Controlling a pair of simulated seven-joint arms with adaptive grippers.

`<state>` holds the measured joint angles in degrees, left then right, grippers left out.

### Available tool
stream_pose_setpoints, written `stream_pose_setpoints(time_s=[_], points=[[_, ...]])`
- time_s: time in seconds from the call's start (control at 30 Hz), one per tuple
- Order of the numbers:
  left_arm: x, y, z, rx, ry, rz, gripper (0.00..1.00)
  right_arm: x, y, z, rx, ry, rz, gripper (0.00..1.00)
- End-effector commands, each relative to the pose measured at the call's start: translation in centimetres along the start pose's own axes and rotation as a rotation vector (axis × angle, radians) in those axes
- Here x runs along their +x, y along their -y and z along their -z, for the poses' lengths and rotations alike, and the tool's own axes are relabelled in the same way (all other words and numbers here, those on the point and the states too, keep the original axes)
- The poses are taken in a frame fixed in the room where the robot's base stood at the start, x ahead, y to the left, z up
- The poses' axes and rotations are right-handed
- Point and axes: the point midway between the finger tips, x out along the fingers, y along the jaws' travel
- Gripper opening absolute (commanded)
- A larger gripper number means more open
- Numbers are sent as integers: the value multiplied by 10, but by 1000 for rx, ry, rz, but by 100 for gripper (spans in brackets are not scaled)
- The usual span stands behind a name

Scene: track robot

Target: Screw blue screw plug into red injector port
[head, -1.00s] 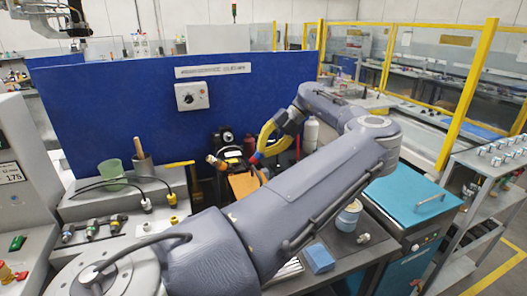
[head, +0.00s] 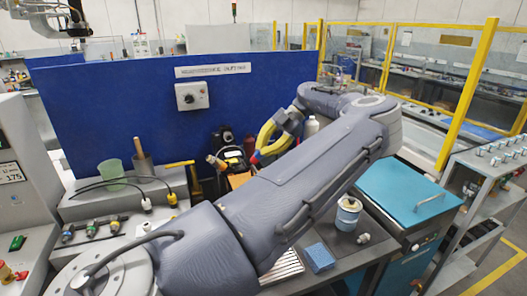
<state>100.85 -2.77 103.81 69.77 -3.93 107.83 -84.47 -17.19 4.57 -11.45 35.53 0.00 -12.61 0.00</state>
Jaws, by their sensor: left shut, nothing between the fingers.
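My left gripper (head: 264,150), with yellow curved fingers, is shut and empty. It hangs in front of the blue panel, beside a dark device (head: 234,158) with an orange-brown tip, in the head view. I cannot tell whether it touches that device. A row of small injector-like parts (head: 92,230) with coloured ends lies on the grey bench at the left, well away from the gripper. They are too small to tell a red port or a blue screw plug among them. My left arm hides much of the middle of the bench. My right gripper is not in view.
The blue panel (head: 120,110) with a dial (head: 192,97) stands behind the bench. A green cup (head: 111,172) and black cables are at the left. A can (head: 347,212), a blue sponge (head: 319,258) and a teal-topped cabinet (head: 405,195) are at the right.

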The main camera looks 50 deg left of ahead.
Motion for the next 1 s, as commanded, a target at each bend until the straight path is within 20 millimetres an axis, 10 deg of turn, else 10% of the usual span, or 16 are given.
stream_pose_setpoints(time_s=[1.0], points=[[3,0,0,1034,-2,6,6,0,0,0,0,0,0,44]])
